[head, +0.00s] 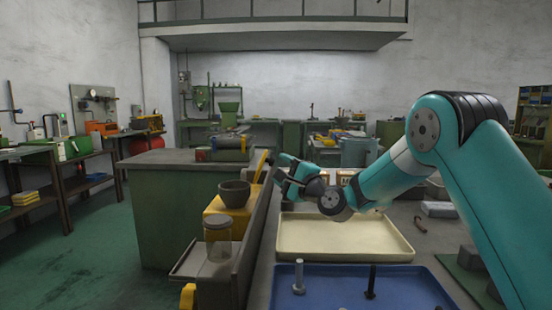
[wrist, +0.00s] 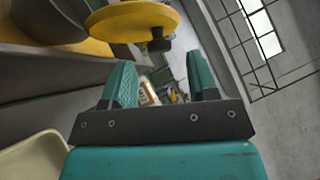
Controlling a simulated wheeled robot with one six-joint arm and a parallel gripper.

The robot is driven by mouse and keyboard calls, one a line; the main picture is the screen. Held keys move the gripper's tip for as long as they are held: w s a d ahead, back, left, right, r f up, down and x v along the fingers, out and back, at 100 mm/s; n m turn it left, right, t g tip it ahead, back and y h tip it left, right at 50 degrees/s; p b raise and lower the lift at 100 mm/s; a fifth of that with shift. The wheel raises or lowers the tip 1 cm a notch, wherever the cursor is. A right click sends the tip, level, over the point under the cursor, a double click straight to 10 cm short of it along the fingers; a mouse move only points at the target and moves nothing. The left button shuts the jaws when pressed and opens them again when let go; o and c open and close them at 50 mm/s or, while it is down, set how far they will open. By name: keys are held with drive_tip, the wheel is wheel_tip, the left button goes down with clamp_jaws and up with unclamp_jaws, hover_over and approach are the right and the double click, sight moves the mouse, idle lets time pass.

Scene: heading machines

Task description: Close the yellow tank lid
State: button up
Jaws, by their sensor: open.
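The yellow tank lid (head: 261,166) stands tilted up, nearly edge-on, above the right side of the yellow tank (head: 218,224). In the wrist view the lid is a yellow disc (wrist: 132,18) with a dark knob (wrist: 159,45) on its face. My gripper (head: 278,168) is just right of the raised lid. In the wrist view my gripper (wrist: 160,78) has its two teal fingers apart with nothing between them, and the lid is beyond them at the top. I see no clear contact with the lid, and its hinge is not clearly visible.
A cream tray (head: 342,238) and a blue tray (head: 350,288) with bolts lie on the bench at right. A green cabinet (head: 170,215) stands behind left.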

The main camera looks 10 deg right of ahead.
drive_tip(key=shift+x, duration=1.6)
drive_tip(key=shift+c, duration=0.5)
clamp_jaws()
drive_tip(key=shift+p, duration=0.35)
drive_tip(key=shift+r, duration=0.1)
